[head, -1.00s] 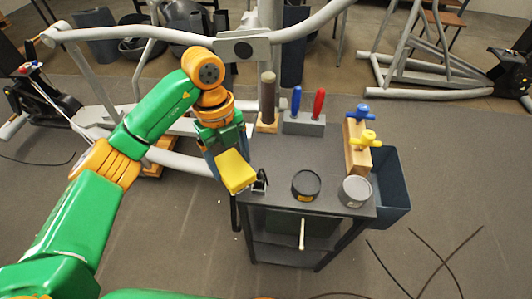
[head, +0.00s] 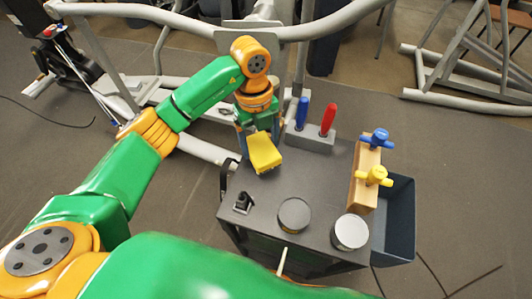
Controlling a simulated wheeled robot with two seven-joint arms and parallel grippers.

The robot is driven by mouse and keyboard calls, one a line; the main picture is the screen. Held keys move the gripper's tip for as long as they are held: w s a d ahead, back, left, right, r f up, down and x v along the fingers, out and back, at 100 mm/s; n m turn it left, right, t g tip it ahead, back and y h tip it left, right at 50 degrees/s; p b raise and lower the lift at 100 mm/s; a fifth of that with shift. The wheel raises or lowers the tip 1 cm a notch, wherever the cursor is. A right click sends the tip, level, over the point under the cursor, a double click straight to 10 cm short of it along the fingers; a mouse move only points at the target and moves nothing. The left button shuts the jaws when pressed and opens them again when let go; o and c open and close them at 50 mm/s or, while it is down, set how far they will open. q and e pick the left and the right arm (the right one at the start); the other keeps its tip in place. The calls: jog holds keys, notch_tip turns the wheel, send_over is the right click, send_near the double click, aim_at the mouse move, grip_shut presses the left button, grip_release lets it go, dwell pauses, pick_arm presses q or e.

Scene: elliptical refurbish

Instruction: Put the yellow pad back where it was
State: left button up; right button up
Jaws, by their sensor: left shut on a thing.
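The yellow pad (head: 265,153) is a small block held in my left gripper (head: 259,137), which is shut on it. The pad is over the left back part of the dark table (head: 300,183), in front of the tool block. I cannot tell whether it touches the tabletop. The jaws are partly hidden behind the pad and the wrist. My right gripper is not in view.
A grey block (head: 308,139) with a blue handle (head: 303,110) and a red handle (head: 328,119) stands close behind the pad. Two round tins (head: 293,215) (head: 350,232) stand at the front. A wooden block (head: 365,175) with blue and yellow knobs is at the right, beside a dark bin (head: 398,215). A small black item (head: 242,202) sits at the front left.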

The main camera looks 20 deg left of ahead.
aim_at(259, 156)
pick_arm(q)
jog(key=f, duration=0.3)
jog(key=s+f, duration=0.1)
jog(key=f, duration=0.1)
jog(key=shift+a+f, duration=0.15)
jog(key=o, duration=0.8)
jog(key=shift+w, duration=0.1)
jog(key=shift+c, duration=0.2)
jog(key=o, duration=0.3)
jog(key=shift+f, duration=0.1)
jog(key=shift+w, duration=0.15)
jog(key=r, duration=0.8)
jog(key=w+a+r, duration=0.1)
jog(key=r, duration=0.3)
